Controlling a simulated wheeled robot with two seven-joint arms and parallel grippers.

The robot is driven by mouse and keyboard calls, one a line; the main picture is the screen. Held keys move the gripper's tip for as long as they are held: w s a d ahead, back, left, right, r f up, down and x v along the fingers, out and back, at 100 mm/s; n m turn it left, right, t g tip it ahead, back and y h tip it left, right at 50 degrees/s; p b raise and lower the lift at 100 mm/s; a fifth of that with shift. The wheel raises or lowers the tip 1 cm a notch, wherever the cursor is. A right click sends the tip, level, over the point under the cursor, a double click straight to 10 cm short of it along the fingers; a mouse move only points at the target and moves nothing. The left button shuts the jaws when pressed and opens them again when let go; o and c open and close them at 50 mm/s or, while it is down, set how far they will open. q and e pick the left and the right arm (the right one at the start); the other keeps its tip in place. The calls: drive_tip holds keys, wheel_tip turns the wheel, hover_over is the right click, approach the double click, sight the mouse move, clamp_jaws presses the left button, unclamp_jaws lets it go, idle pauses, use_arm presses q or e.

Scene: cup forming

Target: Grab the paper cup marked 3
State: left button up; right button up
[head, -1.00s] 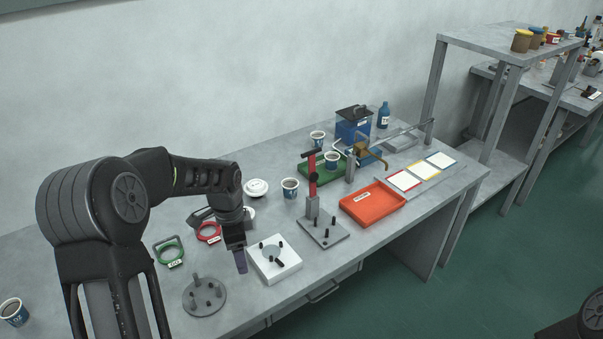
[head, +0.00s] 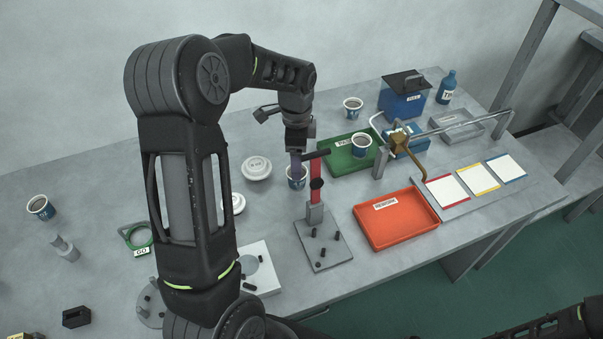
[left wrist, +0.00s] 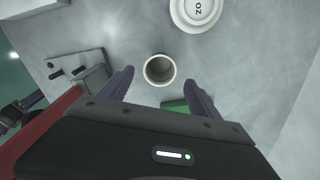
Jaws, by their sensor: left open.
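A blue-and-white paper cup (head: 298,180) stands upright on the bench, right below my left gripper (head: 296,160). In the left wrist view its open, empty mouth (left wrist: 160,70) lies between the tips of the two spread fingers (left wrist: 159,79); I see no contact. Other similar cups stand at the far left (head: 40,207), on the green tray (head: 362,146) and behind that tray (head: 353,108). The number on each cup is too small or hidden to read. My right gripper is not in view.
A red clamp post on a plate (head: 316,190) stands close to the right of the cup. White lids (head: 257,167) lie to its left.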

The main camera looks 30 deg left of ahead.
use_arm(q)
drive_tip(key=shift+w+f, duration=0.1)
drive_tip(key=shift+f, duration=1.25)
drive_tip(key=shift+p, duration=0.3)
drive_tip(key=shift+f+p, duration=0.35)
drive_tip(key=shift+f, duration=0.2)
wheel_tip(320, 180, down, 4)
drive_tip(key=shift+r+p, duration=0.25)
drive_tip(key=shift+p, duration=0.35)
drive_tip(key=shift+a+f, duration=0.1)
drive_tip(key=shift+f, duration=0.2)
drive_tip(key=c, duration=1.4)
